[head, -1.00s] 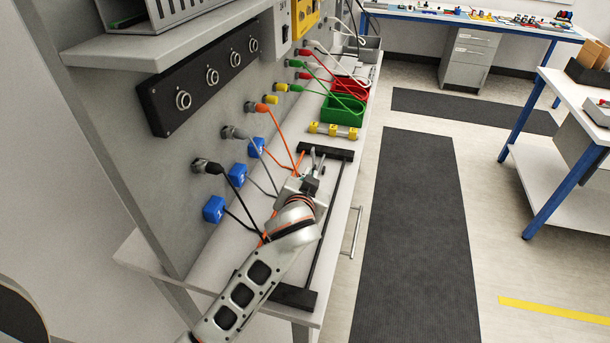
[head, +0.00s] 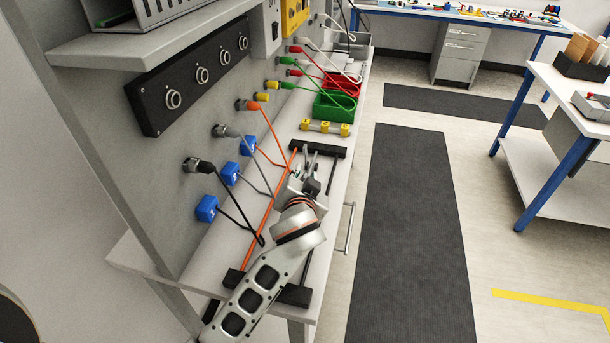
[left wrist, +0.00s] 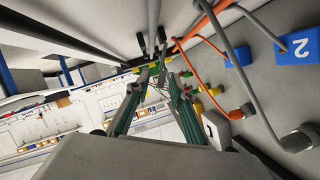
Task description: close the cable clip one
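Three blue cable clips stand in a row at the foot of the grey panel: the near one (head: 207,208), the middle one (head: 230,172) and the far one (head: 248,146). Their numbers are too small to read in the head view. In the left wrist view a blue clip marked 2 (left wrist: 297,46) shows at the upper right. My left gripper (head: 311,168) is over the shelf, to the right of the clips and apart from them. In the left wrist view its fingers (left wrist: 155,76) look parted; grey strands show beyond the tips. My right gripper is out of view.
Black (head: 228,212), grey (head: 258,155) and orange (head: 268,125) cables hang from panel plugs. Black bars (head: 318,148) cross the shelf. A yellow clip strip (head: 325,127), green bin (head: 335,104) and red bin (head: 343,82) stand farther back.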

